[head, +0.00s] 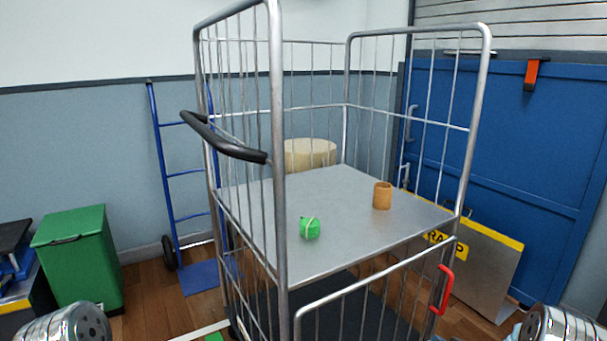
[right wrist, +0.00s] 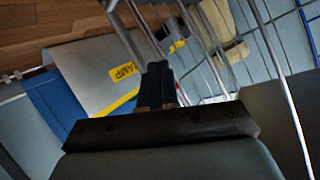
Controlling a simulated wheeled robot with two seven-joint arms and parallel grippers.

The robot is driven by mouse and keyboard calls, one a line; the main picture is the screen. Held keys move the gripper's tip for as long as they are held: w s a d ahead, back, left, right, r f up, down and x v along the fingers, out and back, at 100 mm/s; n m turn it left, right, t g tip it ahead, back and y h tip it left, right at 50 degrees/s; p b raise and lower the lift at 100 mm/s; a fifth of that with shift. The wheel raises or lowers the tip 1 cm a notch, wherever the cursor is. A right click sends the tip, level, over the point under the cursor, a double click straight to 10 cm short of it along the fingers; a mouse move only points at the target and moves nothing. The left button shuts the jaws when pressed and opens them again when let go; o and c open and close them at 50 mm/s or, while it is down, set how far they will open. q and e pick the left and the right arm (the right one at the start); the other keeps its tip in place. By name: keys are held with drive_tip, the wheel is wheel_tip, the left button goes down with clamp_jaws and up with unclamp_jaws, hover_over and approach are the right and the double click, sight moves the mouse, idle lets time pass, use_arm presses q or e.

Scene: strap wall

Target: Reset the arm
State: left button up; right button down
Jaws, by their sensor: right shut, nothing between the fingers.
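My right gripper (right wrist: 158,80) shows in the right wrist view, its dark fingers together and empty. It points toward the metal bars of the cage trolley, with the yellow-marked ramp plate (right wrist: 100,75) beyond on the left. I cannot tell its exact distance from the bars. In the head view only rounded metal parts of my arms show at the bottom left and bottom right corners. My left gripper is not visible.
The cage trolley (head: 350,205) stands ahead, with a green item (head: 310,228) and a brown cup (head: 382,195) on its shelf. Its front gate has a red handle (head: 441,290). A green bin (head: 80,257) and blue hand truck (head: 168,180) stand left; blue doors (head: 540,160) right.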

drive_tip(key=s+a+f+g+y, duration=0.1)
drive_tip(key=s+a+f+g, duration=0.4)
drive_tip(key=s+a, duration=0.5)
drive_tip(key=s+a+f+g+y, duration=0.2)
drive_tip(key=s+a+f+g, duration=0.1)
drive_tip(key=s+a+f, duration=0.65)
drive_tip(key=s+a+r+n+g+y, duration=0.1)
drive_tip(key=s+a+g, duration=0.1)
drive_tip(key=s+a, duration=0.4)
drive_tip(key=s+a+r+g, duration=0.25)
drive_tip(key=s+a, duration=0.25)
drive_tip(key=s, duration=0.3)
drive_tip(key=shift+n+t, duration=0.25)
drive_tip(key=shift+n, duration=0.65)
drive_tip(key=w+a+r, duration=0.1)
drive_tip(key=w+a+r+p, duration=0.1)
drive_tip(key=w, duration=0.1)
drive_tip(key=shift+a+r, duration=0.15)
drive_tip(key=shift+r, duration=0.15)
